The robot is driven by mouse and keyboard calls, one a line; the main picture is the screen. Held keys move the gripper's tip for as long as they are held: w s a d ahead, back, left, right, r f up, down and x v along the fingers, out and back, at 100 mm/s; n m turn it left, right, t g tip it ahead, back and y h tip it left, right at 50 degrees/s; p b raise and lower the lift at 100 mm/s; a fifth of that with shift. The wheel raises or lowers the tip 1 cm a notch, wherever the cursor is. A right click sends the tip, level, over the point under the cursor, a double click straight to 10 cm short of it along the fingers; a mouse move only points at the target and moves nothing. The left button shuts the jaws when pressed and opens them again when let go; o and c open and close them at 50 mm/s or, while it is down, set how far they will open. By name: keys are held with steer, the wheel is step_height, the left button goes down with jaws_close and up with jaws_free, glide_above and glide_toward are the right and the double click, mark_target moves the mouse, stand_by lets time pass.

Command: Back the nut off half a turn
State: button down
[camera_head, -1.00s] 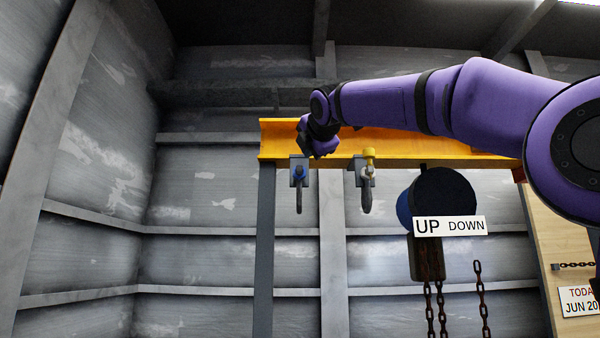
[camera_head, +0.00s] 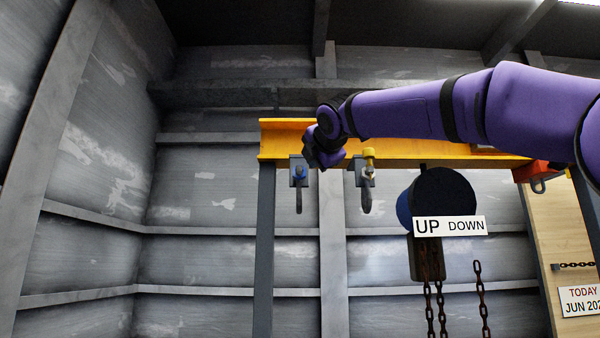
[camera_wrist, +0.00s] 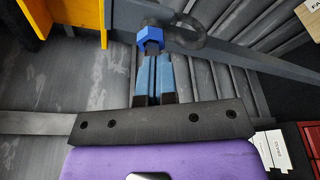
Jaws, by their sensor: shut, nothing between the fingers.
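A blue nut (camera_head: 299,173) sits on the left grey bracket and shackle (camera_head: 299,198) below the yellow beam. A blue nut (camera_wrist: 150,33) also shows near the top of the wrist view, with a dark curved shackle (camera_wrist: 187,35) beside it.
The yellow beam (camera_head: 420,147) runs across just behind my arm. A dark hoist (camera_head: 445,190) with an UP/DOWN sign (camera_head: 450,226) and hanging chains (camera_head: 484,300) is at the right. The space below the left brackets is open.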

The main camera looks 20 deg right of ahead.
steer(key=w+d, duration=0.2)
steer(key=w, duration=0.3)
steer(key=shift+w, duration=0.35)
steer(key=shift+a+r, duration=0.1)
steer(key=shift+r, duration=0.2)
stand_by(0.6)
steer(key=shift+w+a+r, duration=0.15)
steer(key=shift+a+r, duration=0.05)
steer(key=shift+r, duration=0.25)
steer(key=shift+a+r, duration=0.15)
steer(key=shift+r, duration=0.1)
